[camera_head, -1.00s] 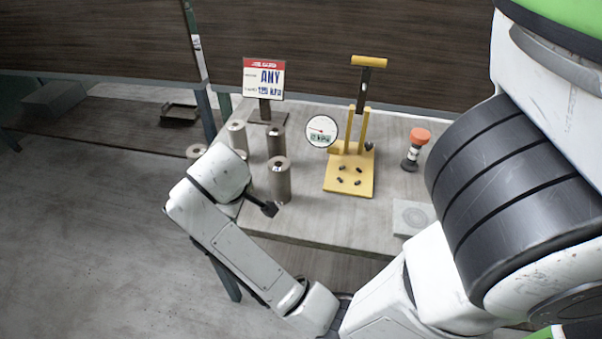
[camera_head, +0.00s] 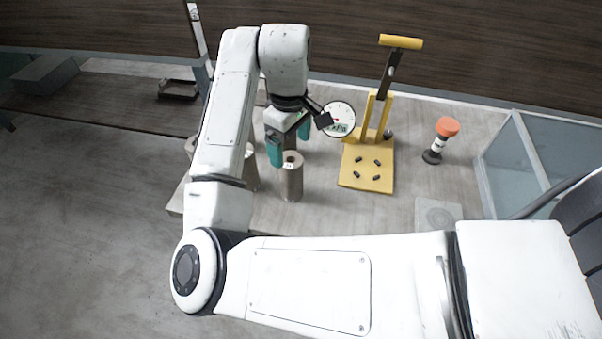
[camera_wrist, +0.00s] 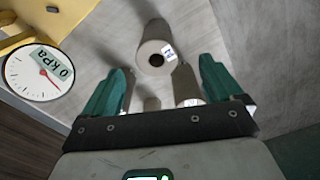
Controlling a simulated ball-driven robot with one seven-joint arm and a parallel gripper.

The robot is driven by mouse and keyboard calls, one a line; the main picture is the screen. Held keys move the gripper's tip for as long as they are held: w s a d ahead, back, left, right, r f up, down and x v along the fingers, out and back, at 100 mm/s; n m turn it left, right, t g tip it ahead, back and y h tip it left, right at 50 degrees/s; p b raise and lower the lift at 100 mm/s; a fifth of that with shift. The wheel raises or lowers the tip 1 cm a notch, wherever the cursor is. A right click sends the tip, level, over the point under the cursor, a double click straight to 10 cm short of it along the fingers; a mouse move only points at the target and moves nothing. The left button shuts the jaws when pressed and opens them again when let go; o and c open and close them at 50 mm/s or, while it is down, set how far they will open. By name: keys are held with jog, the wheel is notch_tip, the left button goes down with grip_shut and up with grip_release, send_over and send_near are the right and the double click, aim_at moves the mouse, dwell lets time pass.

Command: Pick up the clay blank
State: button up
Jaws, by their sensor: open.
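Several grey-brown cylinders with a hole in the top, which look like clay blanks, stand on the table. The frontmost clay blank (camera_head: 291,180) is upright in the head view, just below my gripper (camera_head: 289,142). A second cylinder (camera_head: 252,172) is mostly hidden behind my arm. My gripper's two green fingers are spread with nothing held between them. In the wrist view my gripper (camera_wrist: 163,85) frames part of one cylinder (camera_wrist: 186,86), and a larger-looking cylinder (camera_wrist: 154,42) with a small white label lies just beyond the fingertips. Which cylinder is meant I cannot tell.
A yellow lever press (camera_head: 367,182) stands right of the cylinders, with a round kPa gauge (camera_head: 338,119) beside it. An orange-topped tool (camera_head: 445,128) and a pale square plate (camera_head: 437,214) are farther right. A glass-like panelled box (camera_head: 540,155) stands at the right.

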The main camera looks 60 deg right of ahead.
aim_at(291, 162)
notch_tip(291, 162, down, 4)
jog(key=shift+f, duration=0.15)
jog(key=shift+w+d+f+p, duration=0.15)
jog(key=shift+f+p, duration=0.2)
jog(key=shift+f, duration=1.05)
jog(key=shift+w+d+f+p, duration=0.15)
jog(key=shift+f+p, duration=0.15)
jog(key=shift+f, duration=1.05)
jog(key=shift+r, duration=0.1)
jog(key=c, duration=1.6)
jog(key=shift+r, duration=0.15)
